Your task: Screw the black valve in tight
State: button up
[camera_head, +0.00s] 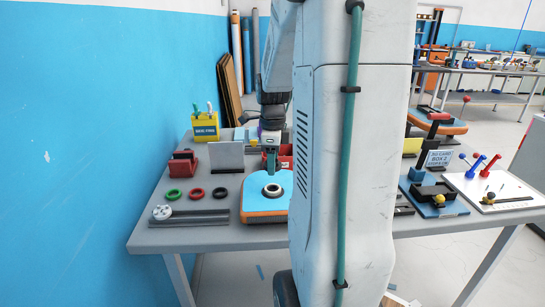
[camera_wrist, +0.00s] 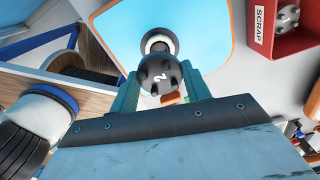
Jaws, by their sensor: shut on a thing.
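My gripper (camera_wrist: 160,86) is shut on the black valve (camera_wrist: 158,72), a round dark knob marked "2", with one teal finger on each side of it. Beyond the valve, the pale ring of a port (camera_wrist: 152,38) with a dark centre shows on the blue inflatable board (camera_wrist: 205,35). In the head view the board (camera_head: 262,206) lies on the table, blue with an orange edge, and its port ring (camera_head: 272,189) shows in front of and below my gripper (camera_head: 271,163). The valve cannot be made out there. Whether it touches the port cannot be told.
A red SCRAP bin (camera_wrist: 290,38) holding a round part is close by. Green (camera_head: 174,195), red (camera_head: 197,194) and black (camera_head: 220,193) rings lie left of the board. A grey upright panel (camera_head: 226,157) stands behind them. Fixtures (camera_head: 432,193) fill the table's right side.

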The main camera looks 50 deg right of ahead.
jog(key=shift+f, duration=2.25)
jog(key=shift+f, duration=1)
jog(key=o, duration=1)
jog(key=shift+o, duration=0.2)
notch_tip(320, 180, up, 8)
jog(key=shift+f, duration=0.1)
